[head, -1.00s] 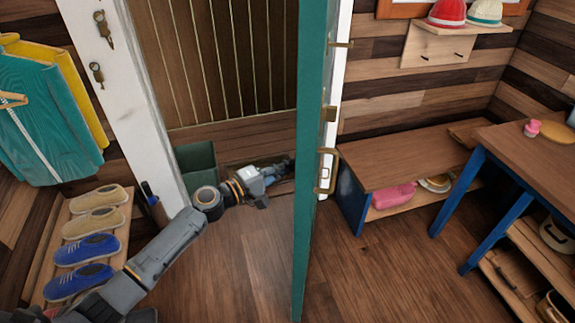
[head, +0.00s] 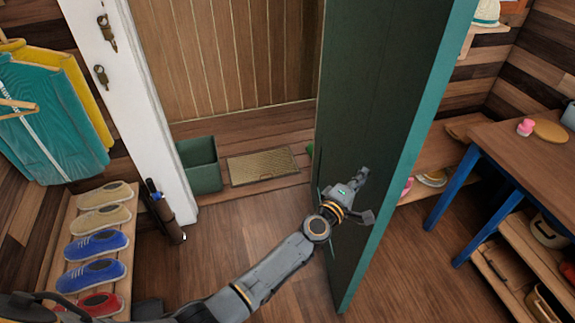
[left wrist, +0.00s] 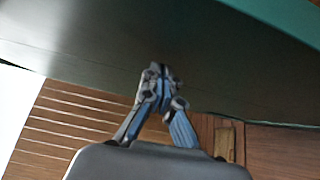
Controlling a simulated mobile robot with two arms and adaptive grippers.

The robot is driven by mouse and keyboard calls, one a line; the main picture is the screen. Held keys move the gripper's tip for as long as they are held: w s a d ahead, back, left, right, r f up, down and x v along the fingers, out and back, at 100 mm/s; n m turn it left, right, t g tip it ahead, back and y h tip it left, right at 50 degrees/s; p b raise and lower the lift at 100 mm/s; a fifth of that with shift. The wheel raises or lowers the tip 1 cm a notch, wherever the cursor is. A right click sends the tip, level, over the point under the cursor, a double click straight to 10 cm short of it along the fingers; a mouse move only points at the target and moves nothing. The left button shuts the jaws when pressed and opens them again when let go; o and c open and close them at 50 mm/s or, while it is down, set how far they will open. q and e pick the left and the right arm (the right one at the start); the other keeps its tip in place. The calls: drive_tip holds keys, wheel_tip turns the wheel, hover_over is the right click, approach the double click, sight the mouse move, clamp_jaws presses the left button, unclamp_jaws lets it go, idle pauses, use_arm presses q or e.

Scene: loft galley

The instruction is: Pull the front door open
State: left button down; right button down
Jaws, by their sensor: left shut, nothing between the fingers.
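The front door (head: 385,110) is dark green with a teal edge and stands ajar, swung into the room at an angle. Its dark face is toward my left arm, and the handle side is hidden now. My left gripper (head: 360,183) is shut and empty, right at the dark face of the door near its lower half. In the left wrist view the shut fingers (left wrist: 158,75) lie against or just in front of the door's dark face (left wrist: 230,60); I cannot tell whether they touch. My right gripper is not in view.
The doorway opens onto a plank floor with a doormat (head: 262,166) and a green bin (head: 199,165). A shoe rack (head: 60,245) stands at left below hanging shirts (head: 45,110). A blue-legged table (head: 530,165) stands at right. Bare floor lies before the doorway.

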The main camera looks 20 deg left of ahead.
use_arm(q)
drive_tip(key=shift+d, duration=0.35)
drive_tip(key=shift+a, duration=0.1)
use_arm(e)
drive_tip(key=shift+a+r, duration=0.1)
